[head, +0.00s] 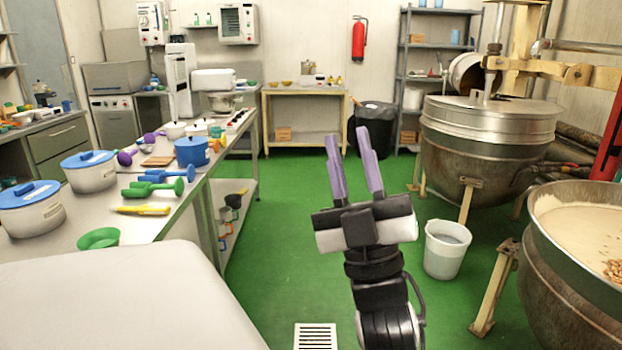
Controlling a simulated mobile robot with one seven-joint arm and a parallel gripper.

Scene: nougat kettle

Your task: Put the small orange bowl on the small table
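My gripper (347,142) is raised over the green floor in the middle of the head view. Its two purple fingers are apart, with nothing between them. I cannot make out a small orange bowl with certainty anywhere else.
A long counter (150,215) on the left holds pots, a green bowl (99,238) and several utensils. Large kettles (480,150) stand on the right, with a white bucket (446,250) beside them. A black bin (375,130) stands right of the small table. The central green floor is clear.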

